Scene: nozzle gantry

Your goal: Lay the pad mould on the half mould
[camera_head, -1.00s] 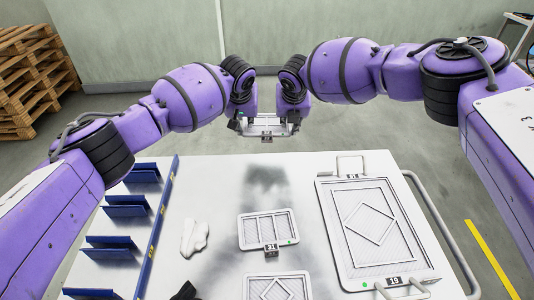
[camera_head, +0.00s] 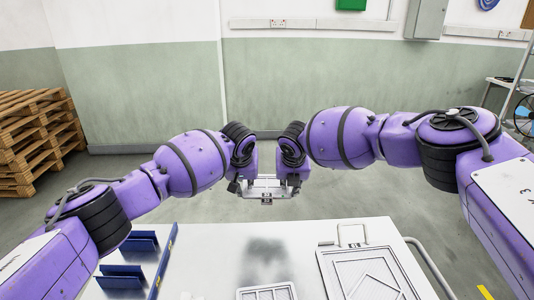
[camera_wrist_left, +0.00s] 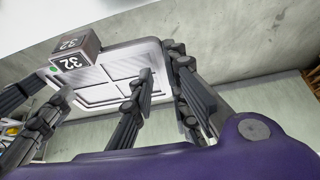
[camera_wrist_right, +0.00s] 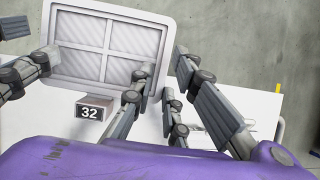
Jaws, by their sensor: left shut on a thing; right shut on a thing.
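A pale rectangular mould (camera_head: 267,186) with a four-panel face and a block tagged 32 hangs between my grippers, beyond the table's far edge in the head view. My left gripper (camera_head: 243,187) is shut on its left side and my right gripper (camera_head: 291,187) on its right side. The panelled face and tag show in the left wrist view (camera_wrist_left: 108,73) and the right wrist view (camera_wrist_right: 106,45). A small panelled mould (camera_head: 267,293) lies on the table, cut off by the frame. A large diamond-patterned mould (camera_head: 327,268) lies to its right. Which is the half mould cannot be told.
The white table (camera_head: 215,250) has clear room around a grey smudge. A blue rack (camera_head: 163,262) with upright dividers stands along its left. A rail (camera_head: 432,262) runs along the right edge. Wooden pallets (camera_head: 38,140) stand far left.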

